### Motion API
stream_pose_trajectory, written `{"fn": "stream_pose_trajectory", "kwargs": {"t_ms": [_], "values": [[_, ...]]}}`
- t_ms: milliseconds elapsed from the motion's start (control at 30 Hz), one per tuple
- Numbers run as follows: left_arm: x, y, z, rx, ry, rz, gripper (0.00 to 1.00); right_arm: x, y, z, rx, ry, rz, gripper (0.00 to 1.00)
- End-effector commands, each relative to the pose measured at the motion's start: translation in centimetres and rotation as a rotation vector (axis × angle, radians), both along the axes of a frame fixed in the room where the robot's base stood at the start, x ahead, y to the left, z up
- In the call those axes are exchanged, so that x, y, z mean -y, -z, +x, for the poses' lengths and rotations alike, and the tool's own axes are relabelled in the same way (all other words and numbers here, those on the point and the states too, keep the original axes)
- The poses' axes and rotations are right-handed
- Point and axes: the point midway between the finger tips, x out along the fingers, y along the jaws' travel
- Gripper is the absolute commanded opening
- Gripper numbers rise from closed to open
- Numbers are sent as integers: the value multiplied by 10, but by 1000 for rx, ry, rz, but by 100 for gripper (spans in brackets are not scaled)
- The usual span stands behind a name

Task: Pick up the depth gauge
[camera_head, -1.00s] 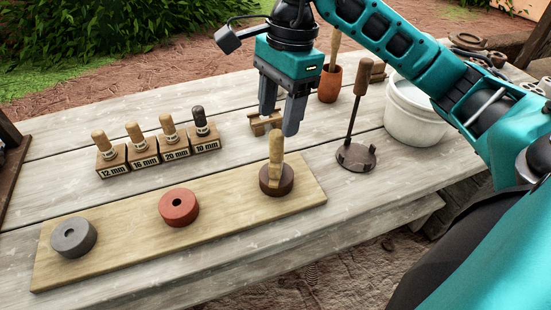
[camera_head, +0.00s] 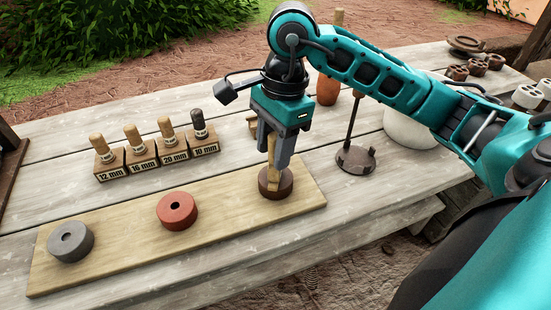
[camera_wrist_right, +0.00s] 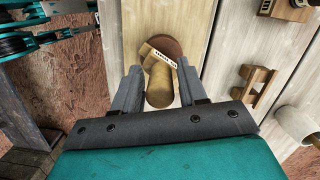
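The depth gauge (camera_head: 272,168), as I take it, is a light wooden piece with a round handle, standing in a dark brown disc (camera_head: 277,189) on the board. In the right wrist view the gauge (camera_wrist_right: 159,92) shows its handle end and a white printed label; the brown disc (camera_wrist_right: 171,46) is behind it. My right gripper (camera_head: 272,157) points down over the gauge, one finger on each side of the handle. In the right wrist view its fingers (camera_wrist_right: 157,76) are apart with gaps beside the handle. My left gripper is not in view.
The pale board (camera_head: 120,258) also carries a grey ring (camera_head: 70,242) and a red ring (camera_head: 177,211). Labelled peg blocks (camera_head: 160,153) stand behind it. A dark stand with a rod (camera_head: 356,158) and a white bucket (camera_head: 408,130) are to the right.

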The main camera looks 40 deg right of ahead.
Motion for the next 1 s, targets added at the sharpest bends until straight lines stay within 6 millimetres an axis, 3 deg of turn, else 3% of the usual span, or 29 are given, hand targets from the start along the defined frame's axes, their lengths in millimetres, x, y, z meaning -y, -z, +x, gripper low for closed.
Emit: {"fn": "stream_pose_trajectory", "kwargs": {"t_ms": [67, 400, 767, 1000], "values": [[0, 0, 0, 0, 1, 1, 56, 0, 0, 0, 0, 0, 0, 34], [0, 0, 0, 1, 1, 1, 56, 0, 0, 0, 0, 0, -1, 1], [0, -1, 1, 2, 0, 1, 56, 0, -2, 0, 2, 0, 0, 0], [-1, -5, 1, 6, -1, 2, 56, 0, -26, 1, 6, 2, 0, 0]]}}
